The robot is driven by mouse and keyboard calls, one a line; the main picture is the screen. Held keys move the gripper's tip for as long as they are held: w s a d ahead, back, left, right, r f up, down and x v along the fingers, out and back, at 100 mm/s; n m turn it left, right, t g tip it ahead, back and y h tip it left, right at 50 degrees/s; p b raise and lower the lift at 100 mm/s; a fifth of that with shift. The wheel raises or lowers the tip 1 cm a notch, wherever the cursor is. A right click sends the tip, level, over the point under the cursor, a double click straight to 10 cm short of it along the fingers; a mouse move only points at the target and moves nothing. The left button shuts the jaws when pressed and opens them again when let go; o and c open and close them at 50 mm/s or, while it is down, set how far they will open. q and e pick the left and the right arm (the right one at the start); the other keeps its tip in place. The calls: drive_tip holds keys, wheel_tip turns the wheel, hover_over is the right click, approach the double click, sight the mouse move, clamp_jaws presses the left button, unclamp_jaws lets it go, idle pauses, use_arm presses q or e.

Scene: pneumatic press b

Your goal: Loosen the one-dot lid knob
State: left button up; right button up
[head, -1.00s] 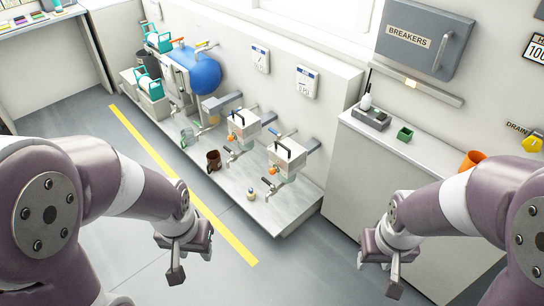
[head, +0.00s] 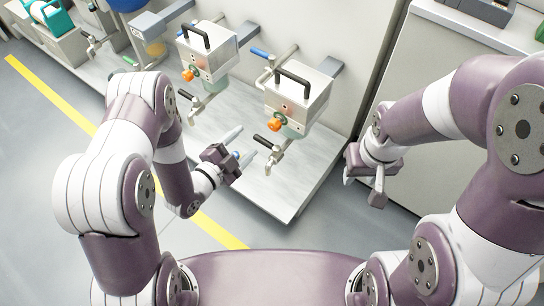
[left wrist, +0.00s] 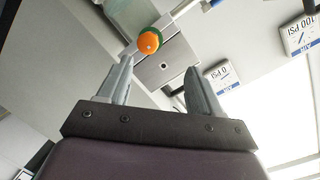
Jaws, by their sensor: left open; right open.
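Two white press boxes with black handles stand side by side in the head view, the left box (head: 207,52) and the right box (head: 298,95). Each has an orange knob on its front, the left knob (head: 188,75) and the right knob (head: 274,125). The left wrist view shows one orange knob (left wrist: 149,42) with a green ring and a single pale dot visible; I cannot tell which box it belongs to. My left gripper (head: 242,146) is open and empty, below and left of the right knob and apart from it. My right gripper (head: 362,190) is open and empty, farther right.
Metal valve levers (head: 268,143) jut out below the right box. The boxes stand over a pale platform (head: 285,190) with bare surface at its front. A grey cabinet (head: 405,165) stands at the right. A yellow floor line (head: 35,85) runs along the left.

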sight(271, 128)
use_arm(q)
wheel_tip(271, 128, down, 4)
drive_tip(key=s+t+h+b, duration=0.1)
drive_tip(key=s+b, duration=0.1)
drive_tip(key=shift+m, duration=0.4)
drive_tip(key=b+x, duration=0.1)
drive_tip(key=x, duration=0.3)
drive_tip(key=b+x, duration=0.2)
drive_tip(key=x, duration=0.2)
drive_tip(key=r+b+x, duration=0.1)
drive_tip(key=x, duration=0.3)
drive_tip(key=shift+s+d, duration=0.15)
drive_tip(key=shift+d, duration=0.05)
drive_tip(key=shift+w+d+r, duration=0.15)
drive_tip(key=shift+w+d, duration=0.1)
drive_tip(key=shift+w, duration=0.2)
drive_tip(key=c, duration=1.1)
use_arm(e)
wheel_tip(271, 128, down, 9)
